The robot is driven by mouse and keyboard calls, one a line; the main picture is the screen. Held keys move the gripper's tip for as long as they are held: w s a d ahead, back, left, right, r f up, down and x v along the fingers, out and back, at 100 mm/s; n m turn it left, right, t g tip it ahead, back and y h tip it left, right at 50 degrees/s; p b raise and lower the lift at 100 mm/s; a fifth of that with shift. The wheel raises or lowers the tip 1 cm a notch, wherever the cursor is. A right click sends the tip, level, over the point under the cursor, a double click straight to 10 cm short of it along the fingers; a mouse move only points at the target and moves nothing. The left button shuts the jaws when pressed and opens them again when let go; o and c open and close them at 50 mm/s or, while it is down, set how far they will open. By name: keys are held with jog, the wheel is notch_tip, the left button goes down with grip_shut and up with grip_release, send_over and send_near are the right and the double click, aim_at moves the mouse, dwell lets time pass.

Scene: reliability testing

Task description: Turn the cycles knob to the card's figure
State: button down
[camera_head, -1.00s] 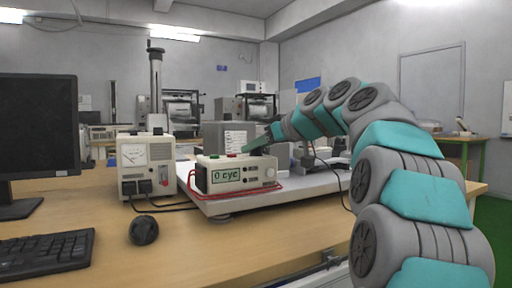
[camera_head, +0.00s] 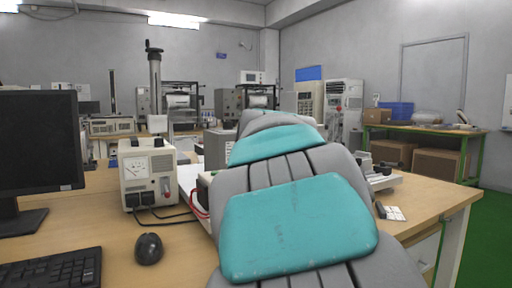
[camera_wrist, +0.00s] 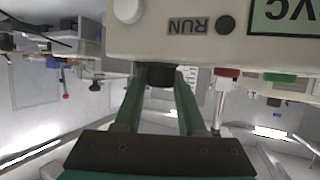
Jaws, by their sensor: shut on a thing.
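In the wrist view, which is upside down, my gripper (camera_wrist: 158,80) has its green fingers closed around a dark knob (camera_wrist: 160,74) on the edge of the cream counter box (camera_wrist: 150,40). I cannot read any marks on the knob. A red button (camera_wrist: 228,72) and a green button (camera_wrist: 280,77) sit along the same edge as the knob. In the head view, my arm hides the gripper and most of the box. No figure on a card is readable.
A meter unit (camera_head: 148,180) stands left of the box, with a mouse (camera_head: 148,248), keyboard (camera_head: 50,270) and monitor (camera_head: 40,145) nearby. Red cables (camera_head: 197,202) loop beside the box. A white patterned piece (camera_head: 396,213) lies at the bench's right.

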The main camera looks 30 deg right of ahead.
jog(key=m+h+p, duration=0.1)
jog(key=m+g+h+p, duration=0.1)
jog(key=p, duration=0.1)
jog(key=shift+r+m+h, duration=0.25)
jog(key=shift+m+h, duration=0.05)
jog(key=shift+h, duration=0.1)
jog(key=shift+f+m+g+h+p, duration=0.15)
jog(key=shift+m+g+h+p, duration=0.55)
jog(key=shift+p, duration=0.2)
jog(key=shift+f+g, duration=0.15)
jog(key=shift+g, duration=0.15)
jog(key=c, duration=0.5)
grip_release()
jog(key=shift+v, duration=3.9)
